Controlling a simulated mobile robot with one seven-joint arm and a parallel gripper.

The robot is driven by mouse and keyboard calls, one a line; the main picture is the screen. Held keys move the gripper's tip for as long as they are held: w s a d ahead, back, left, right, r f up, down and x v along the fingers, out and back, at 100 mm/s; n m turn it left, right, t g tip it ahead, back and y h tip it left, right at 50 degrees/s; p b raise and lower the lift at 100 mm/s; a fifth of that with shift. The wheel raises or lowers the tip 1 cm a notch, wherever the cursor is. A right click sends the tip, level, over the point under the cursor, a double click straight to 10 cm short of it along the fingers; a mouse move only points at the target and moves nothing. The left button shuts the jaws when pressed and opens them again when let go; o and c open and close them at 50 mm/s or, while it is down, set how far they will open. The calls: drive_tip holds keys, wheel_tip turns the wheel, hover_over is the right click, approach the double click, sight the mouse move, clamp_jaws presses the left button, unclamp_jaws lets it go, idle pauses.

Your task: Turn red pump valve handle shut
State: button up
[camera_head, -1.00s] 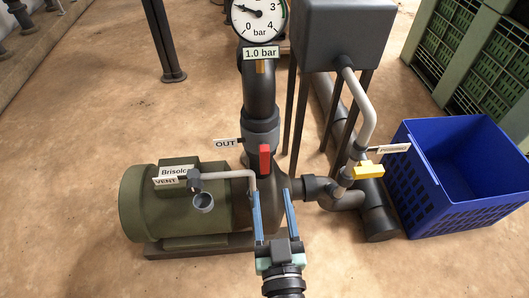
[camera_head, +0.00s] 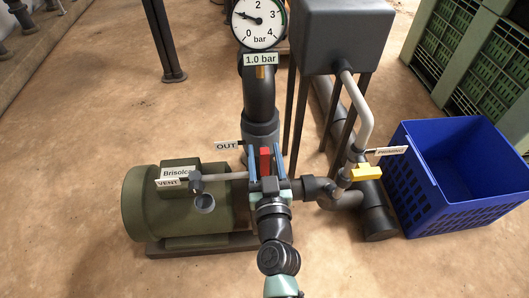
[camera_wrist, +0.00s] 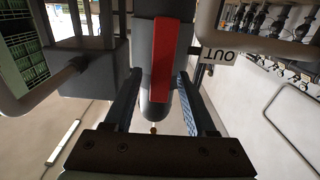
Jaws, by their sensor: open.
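The red valve handle (camera_head: 265,161) stands upright at the foot of the thick dark outlet pipe, beside the "OUT" tag (camera_head: 228,146). My gripper (camera_head: 265,155) is open, with its two blue fingers on either side of the handle in the head view. In the wrist view the red handle (camera_wrist: 163,58) lies between and beyond the finger tips (camera_wrist: 160,78), with a gap to each side. I cannot tell whether a finger touches it. The lower part of the handle is hidden by my gripper in the head view.
The green pump motor (camera_head: 150,205) with its grey vent pipe (camera_head: 225,176) is at left. A yellow valve handle (camera_head: 365,172) is on the pipe at right. A blue crate (camera_head: 420,200) stands farther right. A gauge (camera_head: 258,22) tops the outlet pipe.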

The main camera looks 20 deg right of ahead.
clamp_jaws()
idle(0.5)
drive_tip(key=m, duration=0.2)
drive_tip(key=d+m+b, duration=0.1)
drive_tip(key=m, duration=0.1)
drive_tip(key=shift+s+f, duration=0.15)
drive_tip(key=shift+s, duration=0.05)
drive_tip(key=m, duration=0.4)
drive_tip(key=shift+s+d+f+m+b, duration=0.1)
drive_tip(key=shift+d+f+m+b, duration=0.2)
drive_tip(key=shift+d+m+b, duration=0.1)
drive_tip(key=shift+s+d+f+m+b, duration=0.1)
drive_tip(key=shift+f+m+b, duration=0.15)
drive_tip(key=shift+m, duration=1.25)
drive_tip(key=shift+w+d+f+m+b, duration=0.15)
drive_tip(key=shift+f+m, duration=0.15)
drive_tip(key=shift+m, duration=1.2)
drive_tip(key=shift+s+d+f+m+b, duration=0.1)
drive_tip(key=shift+s+f+m+b, duration=0.15)
drive_tip(key=shift+m, duration=1.25)
drive_tip(key=shift+w+f, duration=0.1)
